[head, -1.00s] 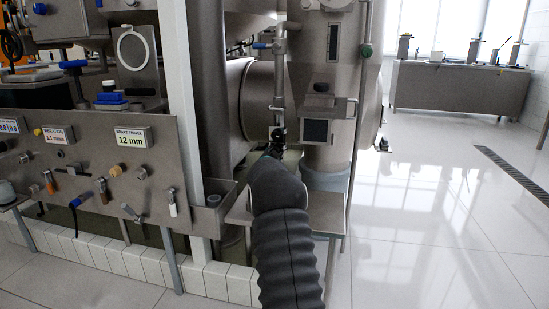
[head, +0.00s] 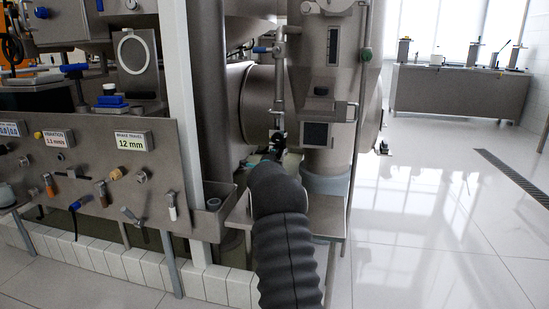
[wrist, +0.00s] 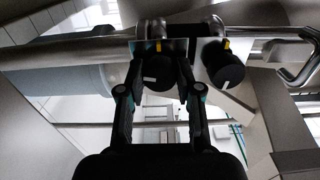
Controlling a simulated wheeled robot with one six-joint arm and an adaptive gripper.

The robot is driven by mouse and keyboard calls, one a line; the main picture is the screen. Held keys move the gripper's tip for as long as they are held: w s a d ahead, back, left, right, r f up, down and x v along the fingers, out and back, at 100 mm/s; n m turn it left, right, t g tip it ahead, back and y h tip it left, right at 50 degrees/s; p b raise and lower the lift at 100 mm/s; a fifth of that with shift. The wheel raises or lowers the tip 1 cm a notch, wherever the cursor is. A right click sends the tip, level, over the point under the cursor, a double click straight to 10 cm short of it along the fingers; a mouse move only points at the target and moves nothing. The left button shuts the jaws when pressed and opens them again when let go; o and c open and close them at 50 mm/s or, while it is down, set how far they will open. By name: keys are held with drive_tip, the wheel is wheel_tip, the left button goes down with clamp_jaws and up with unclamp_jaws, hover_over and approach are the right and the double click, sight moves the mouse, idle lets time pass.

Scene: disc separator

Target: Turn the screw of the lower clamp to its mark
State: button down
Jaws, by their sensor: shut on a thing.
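A vertical pipe with a black fitting (head: 279,138) stands just beyond my arm. A steel panel (head: 90,190) with knobs, handles and a "12 mm" display (head: 132,142) is at the left, beside a white post (head: 181,100). The tiled floor (head: 430,230) at the right is clear.

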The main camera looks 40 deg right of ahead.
drive_tip(key=shift+m, duration=7.5)
drive_tip(key=shift+f, duration=0.1)
drive_tip(key=c, duration=0.8)
unclamp_jaws()
drive_tip(key=shift+o, duration=0.2)
drive_tip(key=shift+a, duration=0.1)
